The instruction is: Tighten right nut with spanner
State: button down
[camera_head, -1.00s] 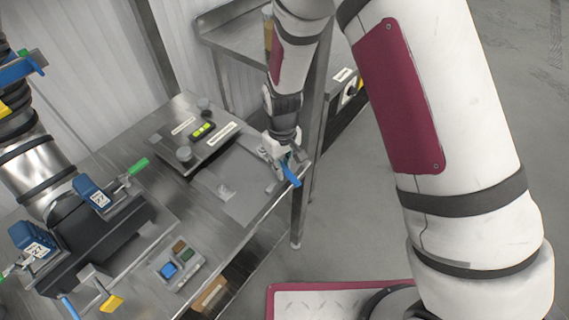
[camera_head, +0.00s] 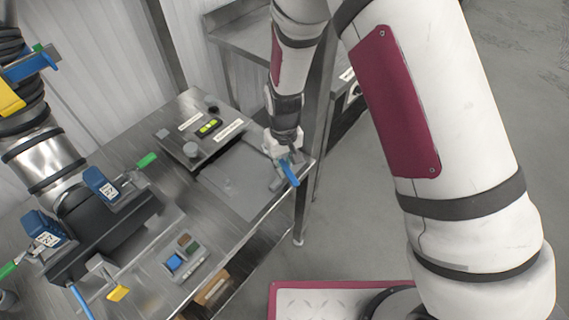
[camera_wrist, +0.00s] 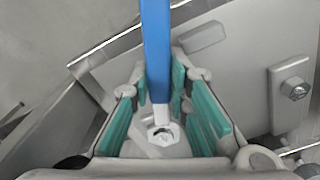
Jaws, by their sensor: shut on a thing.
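My gripper (camera_head: 284,151) is low at the right end of the metal workbench, pointing down. It is shut on the spanner, whose blue handle (camera_head: 290,174) sticks out towards the bench's front edge. In the wrist view the blue handle (camera_wrist: 156,50) runs up between the teal finger pads of my gripper (camera_wrist: 163,118). A pale hexagonal nut-like part (camera_wrist: 163,134) shows between the pads, at the lower end of the spanner. I cannot tell whether the spanner's head is seated around it. A separate hex bolt head (camera_wrist: 295,88) sits on a grey plate at the right.
A dark pipe assembly (camera_head: 105,235) with blue boxes and coloured levers stands on the left of the bench. A small button box (camera_head: 184,257) is at the front. A labelled panel (camera_head: 200,138) with a green-yellow indicator lies behind. The bench's front edge and a leg (camera_head: 300,222) are close to my gripper.

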jog(key=shift+s+a, duration=0.25)
jog(key=shift+a, duration=0.15)
jog(key=shift+s+a+m+p, duration=0.2)
jog(key=shift+a+m, duration=0.2)
jog(key=shift+m, duration=0.05)
jog(key=shift+s+a+m+p, duration=0.15)
jog(key=shift+a+m+p, duration=0.05)
jog(key=shift+a+m, duration=0.2)
jog(key=shift+s, duration=0.1)
jog(key=shift+a+m, duration=0.65)
jog(key=shift+m, duration=0.3)
